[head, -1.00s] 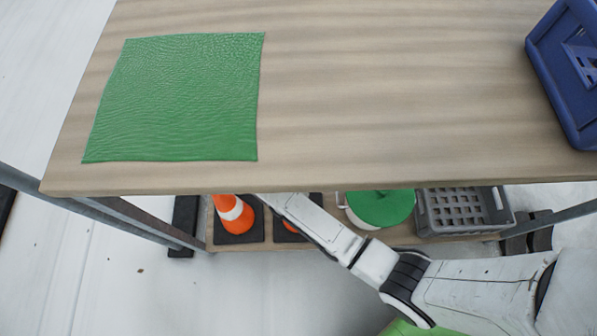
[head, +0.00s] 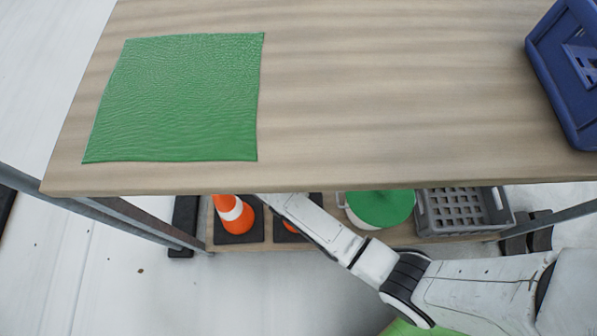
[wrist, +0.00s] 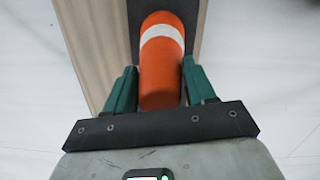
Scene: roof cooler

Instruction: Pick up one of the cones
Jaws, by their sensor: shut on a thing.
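Two orange cones stand on the lower shelf in the head view. The left cone (head: 240,220) has a white band and a dark square base. The right cone (head: 281,229) is mostly hidden behind my arm and the tabletop. In the wrist view, my gripper (wrist: 159,68) has its green fingers on both sides of an orange cone (wrist: 160,78) with a white band, and is shut on it. This seems to be the right cone. The cone's dark base shows beyond it, at the shelf. In the head view my gripper is hidden under the tabletop.
The wooden tabletop (head: 400,110) hangs over the lower shelf, with a green mat (head: 175,100) and a blue crate (head: 570,75) on it. A green-lidded pot (head: 381,207) and a grey crate (head: 464,218) stand right of my arm. A metal table leg (head: 130,222) stands at left.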

